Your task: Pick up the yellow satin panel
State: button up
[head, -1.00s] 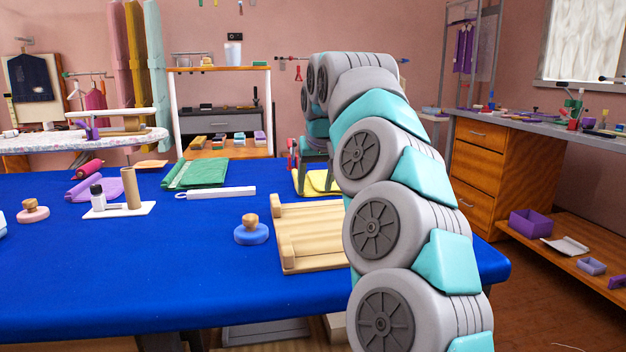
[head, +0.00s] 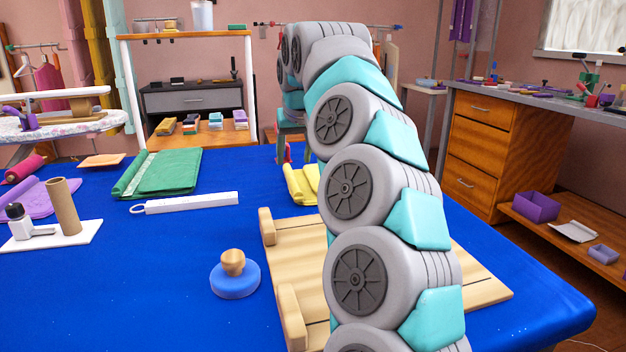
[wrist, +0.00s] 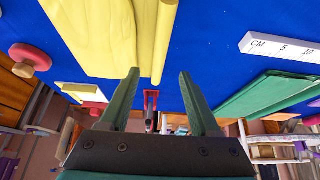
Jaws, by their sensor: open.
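The yellow satin panel (head: 301,186) lies on the blue table, partly hidden behind my arm in the head view. In the wrist view the panel (wrist: 97,35) fills the upper left, with a rolled edge (wrist: 163,42) along its right side. My gripper (wrist: 159,74) is open, its two dark green fingers apart with nothing held. In the wrist picture its fingertips show just below the near end of the panel and roll; I cannot tell their height above the cloth. In the head view my arm mostly hides the gripper.
A wooden board (head: 297,240) lies in front of the panel, partly behind my arm. A green folded cloth (head: 165,172), a white ruler (head: 190,203) and a blue stamp-like disc with a wooden knob (head: 234,278) lie to the left. Bare blue cloth lies between them.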

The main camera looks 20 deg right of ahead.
aim_at(292, 177)
jog(key=x, duration=0.6)
jog(key=shift+f+p, duration=0.35)
jog(key=shift+c, duration=0.2)
grip_shut()
